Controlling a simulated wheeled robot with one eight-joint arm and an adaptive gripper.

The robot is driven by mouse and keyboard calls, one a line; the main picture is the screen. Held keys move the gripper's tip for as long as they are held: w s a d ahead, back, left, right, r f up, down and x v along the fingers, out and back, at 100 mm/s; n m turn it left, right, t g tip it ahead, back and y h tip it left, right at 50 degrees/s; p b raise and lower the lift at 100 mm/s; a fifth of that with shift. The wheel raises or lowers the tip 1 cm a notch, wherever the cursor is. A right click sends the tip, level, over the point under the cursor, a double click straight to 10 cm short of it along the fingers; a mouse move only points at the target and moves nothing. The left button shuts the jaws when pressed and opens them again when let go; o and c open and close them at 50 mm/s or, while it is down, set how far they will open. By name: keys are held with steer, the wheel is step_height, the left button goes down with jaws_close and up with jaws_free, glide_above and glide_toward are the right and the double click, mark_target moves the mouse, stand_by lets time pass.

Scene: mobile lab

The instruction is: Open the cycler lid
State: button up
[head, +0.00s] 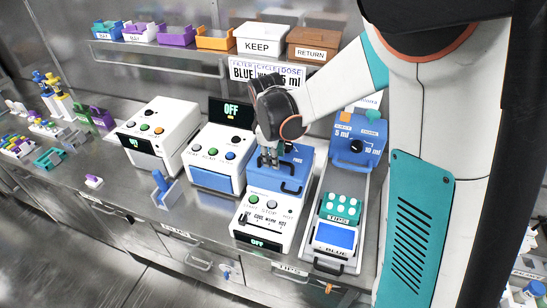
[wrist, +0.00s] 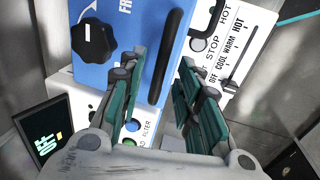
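The cycler (head: 262,215) is a white box with buttons and a slider at the front middle of the bench. Its blue lid (head: 293,160) lies closed on top, with a black handle (head: 291,187) near the front edge. My gripper (head: 268,163) is over the left part of the lid and hides some of it. In the wrist view my gripper (wrist: 160,105) has its fingers apart with nothing held between them. A blue surface with a black knob (wrist: 94,40) and a long black bar handle (wrist: 172,57) shows beyond the fingers. The cycler's control panel (wrist: 232,60) is at upper right.
A white machine with a blue front (head: 212,179) stands close to the left, and another white machine (head: 157,140) beyond it. To the right are a blue dosing box (head: 356,153) and a teal tip rack (head: 341,207). A shelf with bins (head: 264,39) is behind.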

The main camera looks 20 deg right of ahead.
steer(key=shift+f, duration=0.25)
jaws_close()
steer(key=shift+w+d+r, duration=0.1)
steer(key=shift+r, duration=0.05)
